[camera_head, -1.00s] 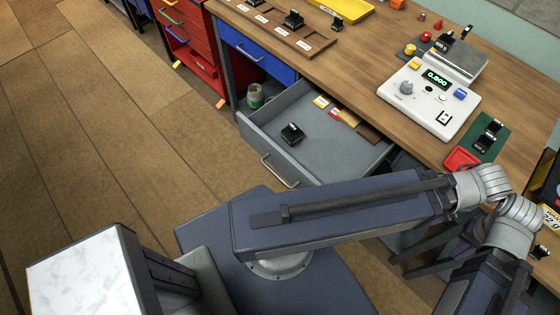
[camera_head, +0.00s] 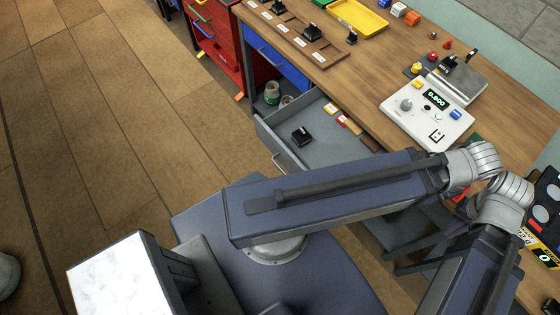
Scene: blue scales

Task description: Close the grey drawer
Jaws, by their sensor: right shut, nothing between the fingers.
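The grey drawer (camera_head: 345,150) stands open, pulled out from under the wooden table. Its front, with a pale bar handle (camera_head: 282,164), faces the lower left. Inside lie a black weight (camera_head: 302,136) and several small coloured cards (camera_head: 341,120). My right arm crosses in front of the drawer, hiding its near right part and the right end of its front. The fingers of my right gripper are hidden or too unclear to make out, so I cannot tell whether they touch the drawer. My left gripper is not in view.
The blue drawer (camera_head: 283,62) and red drawer unit (camera_head: 219,38) are on the left. The table (camera_head: 375,72) carries a white scale (camera_head: 425,118), a yellow tray (camera_head: 357,17) and a wooden rack (camera_head: 298,38). Jars (camera_head: 271,93) stand behind the grey drawer's left side. The floor (camera_head: 100,130) at left is clear.

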